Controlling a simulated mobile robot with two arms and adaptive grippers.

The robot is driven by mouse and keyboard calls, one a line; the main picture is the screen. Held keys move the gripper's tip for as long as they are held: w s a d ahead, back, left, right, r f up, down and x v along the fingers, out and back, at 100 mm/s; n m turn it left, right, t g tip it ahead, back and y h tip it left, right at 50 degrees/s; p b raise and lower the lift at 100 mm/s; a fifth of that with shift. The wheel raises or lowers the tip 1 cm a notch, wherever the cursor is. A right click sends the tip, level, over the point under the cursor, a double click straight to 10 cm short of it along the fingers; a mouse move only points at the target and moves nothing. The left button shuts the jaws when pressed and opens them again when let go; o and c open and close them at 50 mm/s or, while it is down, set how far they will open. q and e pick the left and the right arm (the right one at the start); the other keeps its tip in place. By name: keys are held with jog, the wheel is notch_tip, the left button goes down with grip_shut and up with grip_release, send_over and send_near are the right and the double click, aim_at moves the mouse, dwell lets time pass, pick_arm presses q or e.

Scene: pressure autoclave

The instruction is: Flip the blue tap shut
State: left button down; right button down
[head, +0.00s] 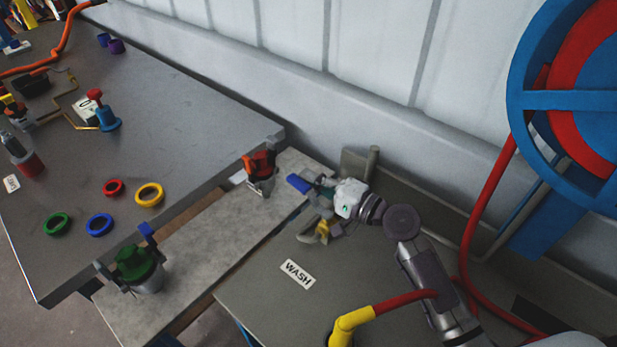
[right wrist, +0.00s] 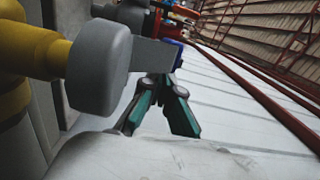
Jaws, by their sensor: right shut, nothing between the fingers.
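The blue tap lever (head: 298,184) sticks out at the left of my right gripper (head: 322,190), over the bench edge. In the right wrist view a blue piece (right wrist: 176,52) shows just beyond the fingers, partly behind a grey plate; it looks like the same lever. My right gripper, with teal finger pads (right wrist: 165,108), is shut and empty close beside the lever. I cannot tell whether they touch. The tap's body is mostly hidden by the gripper. My left gripper is out of view.
A yellow and grey fitting (head: 322,232) stands just below the gripper. A red-topped pot (head: 262,175) and a green-topped pot (head: 138,268) stand left. A WASH label (head: 297,273) lies on the bench. A red hose (head: 483,205) and blue wheel (head: 520,100) are right.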

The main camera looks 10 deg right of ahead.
jog(key=v, duration=1.2)
dwell(0.4)
